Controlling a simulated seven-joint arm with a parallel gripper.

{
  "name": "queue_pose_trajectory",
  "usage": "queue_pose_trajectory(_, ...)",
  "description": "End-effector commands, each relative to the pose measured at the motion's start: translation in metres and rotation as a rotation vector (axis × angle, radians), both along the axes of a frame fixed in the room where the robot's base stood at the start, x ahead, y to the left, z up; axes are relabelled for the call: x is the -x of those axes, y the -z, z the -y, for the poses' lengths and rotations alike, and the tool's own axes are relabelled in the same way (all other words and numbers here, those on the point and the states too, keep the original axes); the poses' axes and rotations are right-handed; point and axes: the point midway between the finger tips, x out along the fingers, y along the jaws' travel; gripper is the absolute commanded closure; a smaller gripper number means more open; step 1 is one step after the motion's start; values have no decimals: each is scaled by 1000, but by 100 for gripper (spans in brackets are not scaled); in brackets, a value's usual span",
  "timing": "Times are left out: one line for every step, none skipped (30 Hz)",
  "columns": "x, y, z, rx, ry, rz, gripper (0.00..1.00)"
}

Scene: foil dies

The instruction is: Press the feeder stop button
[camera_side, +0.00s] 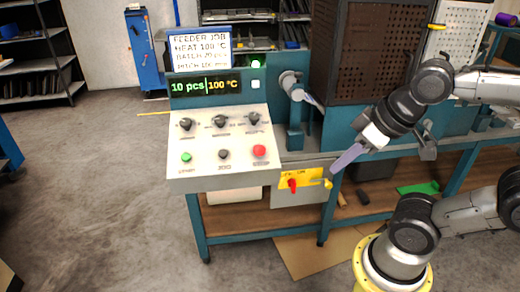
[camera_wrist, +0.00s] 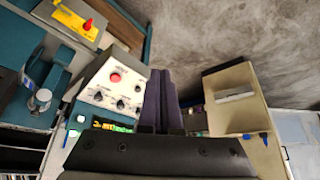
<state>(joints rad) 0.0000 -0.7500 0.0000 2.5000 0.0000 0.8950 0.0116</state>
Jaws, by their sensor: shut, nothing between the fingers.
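The control panel (camera_side: 215,165) stands at the left end of the teal bench in the side view. Its red button (camera_side: 259,151) is at the lower right, beside a black button (camera_side: 224,154) and a green button (camera_side: 187,157). In the wrist view the red button (camera_wrist: 115,77) shows left of my fingers. My gripper (camera_side: 345,160) is shut and empty, to the right of the panel and apart from it. Its closed fingers (camera_wrist: 160,98) point up in the wrist view and hide part of the panel's right side.
A display (camera_side: 205,86) above the knobs reads 10 pcs and 100 °C, with a job sign (camera_side: 201,48) over it. A yellow plate with a red switch (camera_side: 292,186) is below the panel's right edge. A perforated dark cabinet (camera_side: 375,50) stands behind my arm.

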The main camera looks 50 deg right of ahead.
Motion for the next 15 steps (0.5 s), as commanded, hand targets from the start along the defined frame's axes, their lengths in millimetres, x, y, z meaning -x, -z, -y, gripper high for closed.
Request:
queue_pose_trajectory(-3,-2,0,-6,11,16,100)
queue_pose_trajectory(-6,-4,0,-12,20,33,100)
queue_pose_trajectory(-12,-8,0,-20,34,64,100)
queue_pose_trajectory(-18,-12,0,-27,46,93,100)
queue_pose_trajectory(-25,-18,0,-36,60,129,100)
queue_pose_trajectory(-36,-26,0,-51,78,179,100)
queue_pose_trajectory(-44,-33,0,-63,93,219,100)
queue_pose_trajectory(-54,-38,1,-77,110,252,100)
queue_pose_trajectory(-68,-45,1,-96,134,301,100)
queue_pose_trajectory(-79,-50,2,-110,152,334,100)
queue_pose_trajectory(-89,-55,4,-125,171,366,100)
queue_pose_trajectory(-103,-61,5,-144,196,406,100)
queue_pose_trajectory(-115,-64,7,-159,216,434,100)
queue_pose_trajectory(-125,-67,9,-173,235,463,100)
queue_pose_trajectory(-140,-70,13,-192,261,497,100)
